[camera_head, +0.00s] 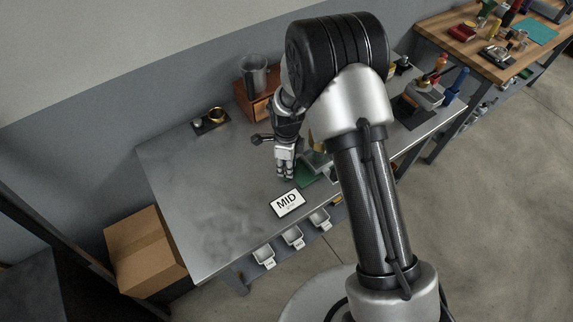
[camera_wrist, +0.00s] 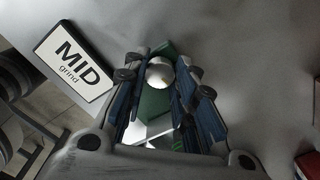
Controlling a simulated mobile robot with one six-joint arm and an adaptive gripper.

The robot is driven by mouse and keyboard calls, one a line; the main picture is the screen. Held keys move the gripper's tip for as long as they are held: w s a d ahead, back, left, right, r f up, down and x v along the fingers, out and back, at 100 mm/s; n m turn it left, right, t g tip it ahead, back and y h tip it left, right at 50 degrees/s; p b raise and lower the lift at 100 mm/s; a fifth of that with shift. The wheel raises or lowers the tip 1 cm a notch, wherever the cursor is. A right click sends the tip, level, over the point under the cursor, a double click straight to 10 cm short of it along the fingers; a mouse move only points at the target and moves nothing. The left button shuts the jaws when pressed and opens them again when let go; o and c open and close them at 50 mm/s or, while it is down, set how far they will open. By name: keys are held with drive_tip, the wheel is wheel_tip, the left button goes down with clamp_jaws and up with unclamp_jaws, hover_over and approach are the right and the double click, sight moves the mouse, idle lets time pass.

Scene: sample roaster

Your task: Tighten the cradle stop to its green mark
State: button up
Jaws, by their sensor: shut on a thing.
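My gripper (camera_head: 284,165) points down at the metal bench, beside a green base (camera_head: 308,178). In the wrist view its two blue-padded fingers (camera_wrist: 160,76) are closed around a round silver knob (camera_wrist: 160,71), which looks like the cradle stop. The knob sits over a green plate (camera_wrist: 154,103) that shows between the fingers. A small bright green patch (camera_wrist: 178,145) shows lower between the fingers; I cannot tell whether it is the mark. The knob's lower part and any pointer on it are hidden. In the head view my gripper and arm hide the knob.
A white "MID grind" sign (camera_head: 288,203) lies close in front of the green base, and left of the fingers in the wrist view (camera_wrist: 73,62). A wooden box with a jug (camera_head: 254,75) stands behind. The bench's left side is clear.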

drive_tip(key=shift+m, duration=0.9)
drive_tip(key=o, duration=1.1)
wheel_tip(320, 180, up, 12)
drive_tip(key=shift+r, duration=0.1)
